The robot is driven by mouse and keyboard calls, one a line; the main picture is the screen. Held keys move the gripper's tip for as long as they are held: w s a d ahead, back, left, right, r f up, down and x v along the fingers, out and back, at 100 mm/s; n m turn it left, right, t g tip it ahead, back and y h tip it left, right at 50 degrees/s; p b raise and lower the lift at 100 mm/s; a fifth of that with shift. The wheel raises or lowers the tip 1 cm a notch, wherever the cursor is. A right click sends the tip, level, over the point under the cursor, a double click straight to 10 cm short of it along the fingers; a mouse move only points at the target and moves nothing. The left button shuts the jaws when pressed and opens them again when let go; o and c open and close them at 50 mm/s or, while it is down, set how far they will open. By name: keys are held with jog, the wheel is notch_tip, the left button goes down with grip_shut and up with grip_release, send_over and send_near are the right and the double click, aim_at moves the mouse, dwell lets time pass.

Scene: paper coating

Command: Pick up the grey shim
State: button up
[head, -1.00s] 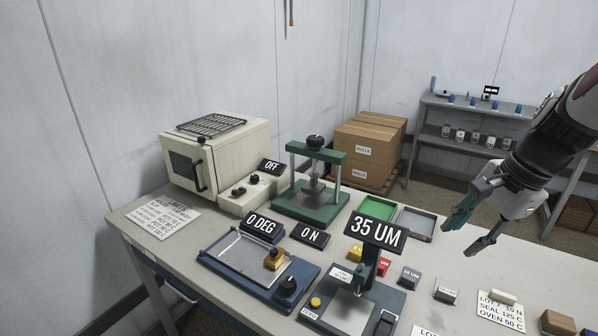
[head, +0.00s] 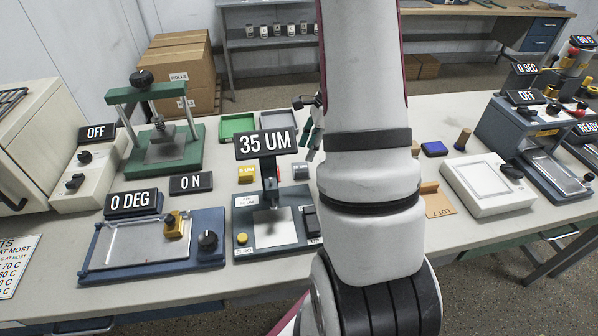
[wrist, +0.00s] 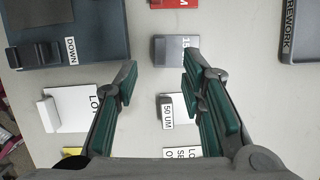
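The grey shim (wrist: 176,50) is a small grey block with a white label, partly readable as 15. In the wrist view it lies on the table just beyond my fingertips, nearer the right finger. It also shows in the head view (head: 300,171), left of my arm. My gripper (wrist: 160,78) is open and empty, its green-padded fingers wide apart. In the head view my arm hides most of the gripper; parts of the fingers (head: 312,136) show beyond the grey shim.
A red block (wrist: 182,3) sits at the top of the wrist view, and a yellow block (head: 246,174) is left in the head view. The gauge with the 35 UM display (head: 265,145) stands close left. A grey tray (head: 279,119) lies behind. Cards lie near the gripper.

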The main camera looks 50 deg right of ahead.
aim_at(302, 170)
jog(key=x, duration=0.2)
jog(key=shift+a+f, duration=0.1)
jog(key=shift+f, duration=0.3)
jog(key=shift+d+p+x, duration=0.15)
jog(key=shift+p+x, duration=0.05)
jog(key=shift+x, duration=1.1)
jog(key=shift+d+p+x, duration=0.1)
jog(key=shift+p+x, duration=0.05)
jog(key=shift+x, duration=1.2)
jog(key=shift+s, duration=0.1)
jog(key=shift+c, duration=0.6)
grip_shut()
